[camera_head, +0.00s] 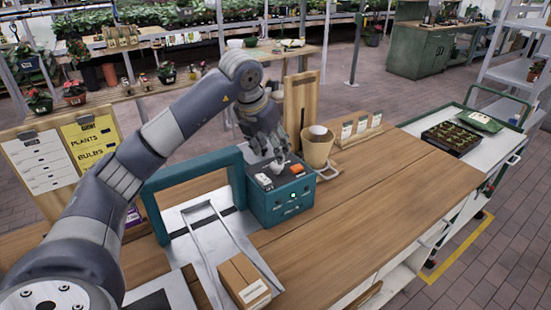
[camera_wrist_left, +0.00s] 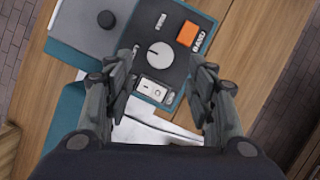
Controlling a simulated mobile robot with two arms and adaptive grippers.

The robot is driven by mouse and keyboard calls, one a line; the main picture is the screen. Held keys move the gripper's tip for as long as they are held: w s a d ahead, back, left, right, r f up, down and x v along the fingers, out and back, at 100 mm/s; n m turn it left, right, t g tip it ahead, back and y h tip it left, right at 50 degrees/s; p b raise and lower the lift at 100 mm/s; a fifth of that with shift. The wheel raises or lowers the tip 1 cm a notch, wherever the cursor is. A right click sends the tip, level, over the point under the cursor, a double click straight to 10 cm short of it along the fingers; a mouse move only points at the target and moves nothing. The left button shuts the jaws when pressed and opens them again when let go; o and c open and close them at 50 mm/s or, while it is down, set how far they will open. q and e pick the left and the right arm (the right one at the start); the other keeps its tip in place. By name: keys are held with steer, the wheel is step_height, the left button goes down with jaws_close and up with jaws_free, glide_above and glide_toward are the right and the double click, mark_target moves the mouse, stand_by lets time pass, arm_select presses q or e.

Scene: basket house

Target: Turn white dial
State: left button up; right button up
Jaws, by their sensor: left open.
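The white dial (camera_wrist_left: 160,55) is a round knob with a dark mark on the dark top panel of a teal control box (camera_head: 284,206). In the head view the dial (camera_head: 276,166) is partly hidden by my left gripper (camera_head: 281,157), which hangs just over the box. In the left wrist view my left gripper (camera_wrist_left: 165,85) is open, its fingers to either side of the panel and the dial between and a little beyond the tips. I see no contact with the dial. My right gripper is not in view.
An orange button (camera_wrist_left: 188,33) and a white rocker switch (camera_wrist_left: 153,89) sit beside the dial. A teal arch (camera_head: 165,184) over a metal chute stands left of the box. A tan pot (camera_head: 318,150) is close behind right. A cardboard box (camera_head: 243,281) lies in front; the bench right is clear.

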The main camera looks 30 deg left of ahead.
mark_target(275, 165)
arm_select(q)
steer(key=p+x, duration=0.1)
steer(key=x, duration=0.5)
steer(key=shift+w, duration=0.1)
steer(key=c, duration=1.1)
